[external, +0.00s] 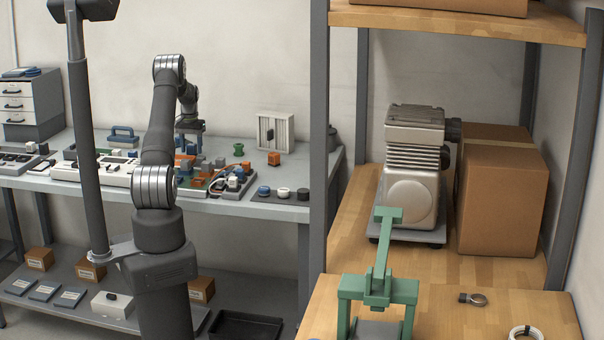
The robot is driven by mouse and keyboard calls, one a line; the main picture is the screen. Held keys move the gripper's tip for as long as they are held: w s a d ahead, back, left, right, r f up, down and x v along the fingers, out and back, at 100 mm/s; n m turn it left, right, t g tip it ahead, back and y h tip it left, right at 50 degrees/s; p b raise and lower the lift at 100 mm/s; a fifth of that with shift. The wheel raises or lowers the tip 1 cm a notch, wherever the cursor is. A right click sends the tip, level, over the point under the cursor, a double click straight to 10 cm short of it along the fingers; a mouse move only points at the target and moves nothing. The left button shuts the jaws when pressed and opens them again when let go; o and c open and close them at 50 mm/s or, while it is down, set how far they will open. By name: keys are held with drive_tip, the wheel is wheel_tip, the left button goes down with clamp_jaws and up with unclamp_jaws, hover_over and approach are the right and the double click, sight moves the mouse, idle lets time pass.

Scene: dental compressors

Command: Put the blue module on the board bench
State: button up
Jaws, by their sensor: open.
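My gripper (190,135) is open and points down over the grey board bench (250,208), at the back left of the external view. Below and around it is a cluster of small blue, orange, white and dark parts on green boards (222,182). I cannot tell which of these is the blue module. The fingertips are small and partly merge with the parts behind, so contact cannot be told.
A blue-handled item (123,136) and a white vented box (275,132) stand on the bench. At right, wooden shelving holds a compressor (411,175) and a carton (503,190); a green press (378,285) stands in front.

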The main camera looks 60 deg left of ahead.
sight(191, 144)
wheel_tip(191, 144, up, 12)
drive_tip(key=shift+r, duration=0.15)
idle(0.5)
wheel_tip(191, 144, down, 13)
drive_tip(key=shift+r, duration=2.35)
drive_tip(key=shift+f, duration=0.1)
